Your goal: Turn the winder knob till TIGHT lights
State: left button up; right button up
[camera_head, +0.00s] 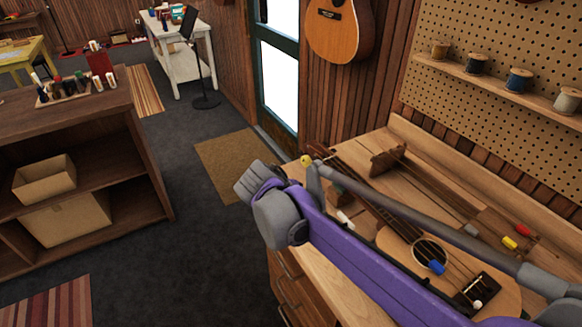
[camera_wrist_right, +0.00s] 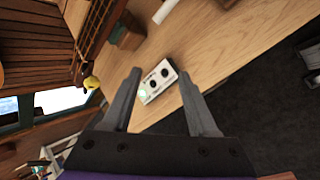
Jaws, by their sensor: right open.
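The yellow winder knob (camera_head: 306,160) sits at the headstock end of the ukulele (camera_head: 503,300) lying on the workbench. In the right wrist view the yellow knob (camera_wrist_right: 92,83) is left of my right gripper (camera_wrist_right: 167,82), outside its fingers and apart from them. The gripper is open and empty. A small white box (camera_wrist_right: 157,82) with dark round spots and a pale green patch lies on the wood ahead, between the fingertips in the picture. I cannot read its labels. My purple arm covers part of the bench in the head view. My left gripper is out of view.
A wooden block (camera_wrist_right: 126,32) stands near the headstock. The workbench (camera_head: 340,293) has its edge close by, with dark floor (camera_head: 215,250) beyond. A pegboard shelf (camera_head: 500,90) with several spools is at the back. A shelf unit (camera_head: 150,185) stands left.

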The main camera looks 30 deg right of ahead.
aim_at(303, 162)
jog(key=w+n+h+b, duration=0.1)
jog(key=w+h, duration=0.1)
jog(key=w, duration=0.2)
jog(key=w+d+f+n+h+b, duration=0.1)
jog(key=w+n+h, duration=0.1)
jog(key=w, duration=0.3)
jog(key=w+d+f+n+g+h+b, duration=0.1)
jog(key=w, duration=0.3)
jog(key=shift+w+f+n+h+b, duration=0.1)
jog(key=shift+w+n+h+b, duration=0.05)
jog(key=shift+n+h+b, duration=0.2)
jog(key=w+a+f+n+h+b, duration=0.1)
jog(key=w, duration=0.1)
jog(key=w+a+f+n+h+b, duration=0.1)
jog(key=w+h, duration=0.1)
jog(key=w+a+n+g+h+b, duration=0.1)
jog(key=w+h, duration=0.1)
jog(key=w, duration=0.1)
jog(key=shift+w+f, duration=0.1)
jog(key=shift+f, duration=0.3)
jog(key=d, duration=1)
jog(key=shift+w+d, duration=0.2)
jog(key=shift+d, duration=0.15)
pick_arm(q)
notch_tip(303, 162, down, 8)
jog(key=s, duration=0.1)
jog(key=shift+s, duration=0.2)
pick_arm(e)
grip_shut()
